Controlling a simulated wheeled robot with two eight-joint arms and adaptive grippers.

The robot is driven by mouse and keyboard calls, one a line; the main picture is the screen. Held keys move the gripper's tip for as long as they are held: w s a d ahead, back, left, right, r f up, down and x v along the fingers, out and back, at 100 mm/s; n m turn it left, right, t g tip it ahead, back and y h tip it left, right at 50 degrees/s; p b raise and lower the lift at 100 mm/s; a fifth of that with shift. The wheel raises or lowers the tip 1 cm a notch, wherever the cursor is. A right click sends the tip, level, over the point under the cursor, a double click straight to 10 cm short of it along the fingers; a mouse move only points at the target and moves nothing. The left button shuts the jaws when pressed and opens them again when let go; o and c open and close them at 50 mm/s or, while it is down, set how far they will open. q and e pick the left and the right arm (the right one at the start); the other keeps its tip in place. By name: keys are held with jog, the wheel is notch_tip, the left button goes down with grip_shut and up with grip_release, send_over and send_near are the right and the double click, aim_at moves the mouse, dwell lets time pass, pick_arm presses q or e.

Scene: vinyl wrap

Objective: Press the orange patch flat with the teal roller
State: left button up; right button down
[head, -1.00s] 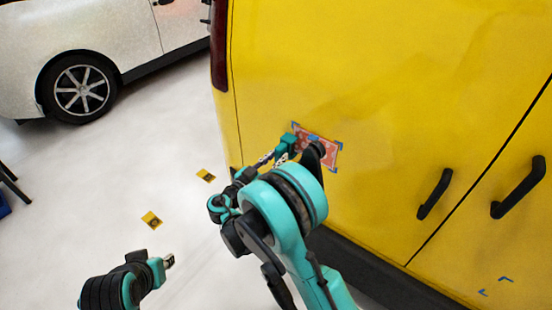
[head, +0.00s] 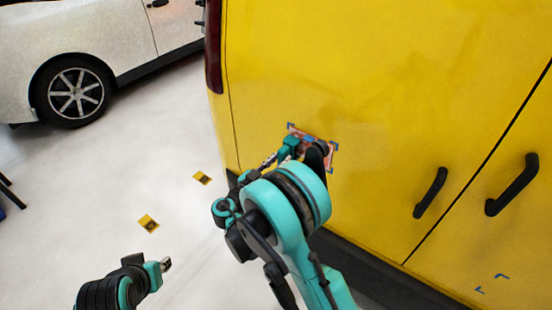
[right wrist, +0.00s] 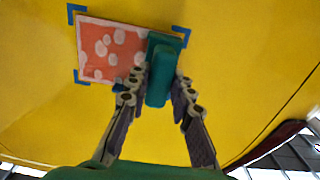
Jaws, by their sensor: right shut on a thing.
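The orange patch (right wrist: 105,50) with pale blotches lies on the yellow van's side, between blue corner marks. My right gripper (right wrist: 158,88) is shut on the teal roller (right wrist: 163,75), its fingers on either side of it. In the right wrist view the roller covers the patch's right end; I cannot tell whether it presses on it. In the head view the roller (head: 289,145) is at the patch's left part, and my right arm hides much of the patch. My left gripper (head: 165,265) is low at the left, away from the van; its fingers are too small to judge.
The yellow van (head: 370,90) fills the right side, with two black door handles (head: 430,192) standing out and more blue corner marks (head: 492,282) low down. A white car (head: 90,50) stands at the back left.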

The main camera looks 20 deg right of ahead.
jog(key=shift+s+d, duration=0.1)
dwell(0.3)
jog(key=shift+s+d, duration=0.65)
jog(key=shift+s, duration=0.1)
jog(key=shift+s, duration=0.1)
jog(key=shift+s+d, duration=0.6)
jog(key=shift+s, duration=0.2)
jog(key=shift+d, duration=0.1)
jog(key=shift+s+d, duration=0.6)
jog(key=shift+s, duration=0.25)
jog(key=shift+s+d, duration=0.65)
jog(key=shift+s, duration=0.25)
